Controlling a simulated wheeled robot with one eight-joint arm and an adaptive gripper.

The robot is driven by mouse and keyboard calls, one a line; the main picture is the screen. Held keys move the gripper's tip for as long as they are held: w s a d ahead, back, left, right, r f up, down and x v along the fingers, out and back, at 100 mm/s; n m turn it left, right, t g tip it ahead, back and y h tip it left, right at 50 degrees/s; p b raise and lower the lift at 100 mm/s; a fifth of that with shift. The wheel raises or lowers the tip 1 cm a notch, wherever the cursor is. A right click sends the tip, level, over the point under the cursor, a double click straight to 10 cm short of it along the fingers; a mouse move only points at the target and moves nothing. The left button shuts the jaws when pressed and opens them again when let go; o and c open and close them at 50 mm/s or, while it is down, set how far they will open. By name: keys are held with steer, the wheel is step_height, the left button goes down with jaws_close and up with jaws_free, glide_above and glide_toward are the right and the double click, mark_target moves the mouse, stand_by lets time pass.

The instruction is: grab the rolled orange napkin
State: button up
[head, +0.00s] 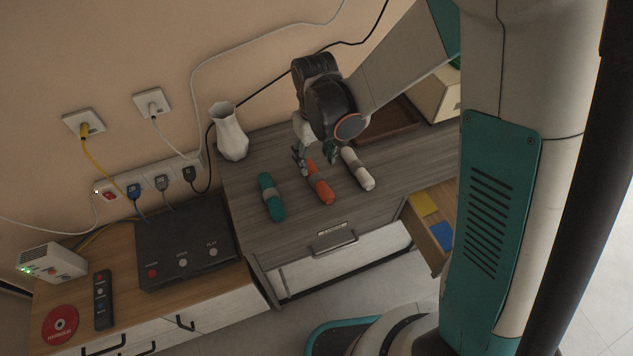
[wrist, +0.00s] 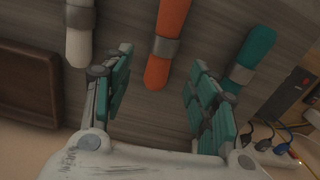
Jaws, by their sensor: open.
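The rolled orange napkin (head: 321,184) lies on the grey wooden cabinet top, with a grey band around its middle. A rolled teal napkin (head: 271,198) lies to its left and a rolled white napkin (head: 357,168) to its right in the head view. My gripper (head: 316,162) is over the far end of the orange napkin. In the wrist view my open gripper (wrist: 156,88) has its fingers spread, with the orange napkin (wrist: 166,40) between and beyond them. The white napkin (wrist: 79,30) and teal napkin (wrist: 248,58) lie outside the fingers. Contact with the cabinet top cannot be told.
A white vase (head: 230,135) stands at the back left of the cabinet (head: 250,235). A brown tray (head: 392,123) lies at the right, behind the white napkin. An open drawer (head: 437,232) is at the right. A black console (head: 185,245) sits on the lower unit.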

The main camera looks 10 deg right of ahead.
mark_target(315, 174)
steer(key=shift+s+f+b, duration=0.15)
steer(key=shift+f+b, duration=0.6)
steer(key=shift+f, duration=0.95)
steer(key=shift+s+f+b, duration=0.1)
steer(key=shift+f+b, duration=0.6)
steer(key=shift+f, duration=1)
steer(key=shift+r, duration=0.1)
steer(key=shift+c, duration=0.6)
steer(key=c, duration=1.1)
